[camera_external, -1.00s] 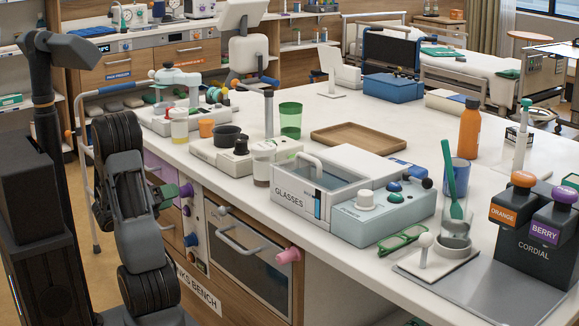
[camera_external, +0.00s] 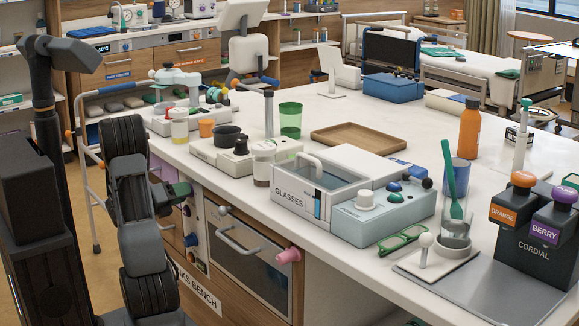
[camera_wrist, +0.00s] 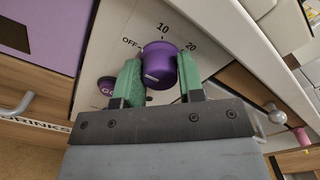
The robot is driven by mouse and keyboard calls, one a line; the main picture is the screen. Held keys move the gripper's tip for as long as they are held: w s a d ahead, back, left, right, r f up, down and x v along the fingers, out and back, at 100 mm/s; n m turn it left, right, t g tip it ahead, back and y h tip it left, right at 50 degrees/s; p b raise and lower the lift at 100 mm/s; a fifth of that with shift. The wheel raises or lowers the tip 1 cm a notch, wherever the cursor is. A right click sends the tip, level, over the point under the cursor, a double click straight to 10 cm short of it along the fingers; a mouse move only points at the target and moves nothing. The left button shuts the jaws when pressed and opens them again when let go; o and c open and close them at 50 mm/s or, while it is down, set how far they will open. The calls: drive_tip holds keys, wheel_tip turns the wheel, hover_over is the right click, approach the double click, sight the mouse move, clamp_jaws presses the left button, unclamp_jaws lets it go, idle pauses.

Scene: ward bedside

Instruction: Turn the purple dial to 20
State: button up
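The purple dial (camera_wrist: 160,64) sits on a pale panel in the wrist view, with OFF at its left, 10 above and 20 at its right. A short white mark shows on its near face; which label the dial points to is unclear. My gripper (camera_wrist: 160,72) has one green finger on each side of the dial, very close to its sides. Whether both fingers press on it I cannot tell. In the external view my gripper (camera_external: 180,189) is at the bench's front panel and hides the dial.
A drawer handle (camera_wrist: 17,106) is farther left. The oven-like door's handle (camera_external: 238,240) and a pink knob (camera_external: 288,256) stick out to the right of my gripper. The worktop is above.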

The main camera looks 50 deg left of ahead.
drive_tip(key=c, duration=0.4)
drive_tip(key=shift+c, duration=0.2)
drive_tip(key=m+b, duration=0.1)
drive_tip(key=m, duration=0.4)
drive_tip(key=shift+m, duration=0.4)
drive_tip(key=m+b, duration=0.4)
drive_tip(key=m, duration=0.2)
drive_tip(key=shift+f, duration=0.2)
drive_tip(key=m+b, duration=0.6)
drive_tip(key=shift+f+m, duration=0.1)
drive_tip(key=shift+m, duration=0.3)
drive_tip(key=m+b, duration=0.3)
drive_tip(key=shift+b, duration=0.3)
drive_tip(key=shift+r+m+b, duration=0.2)
drive_tip(key=shift+m+b, duration=0.8)
drive_tip(key=shift+b, duration=0.15)
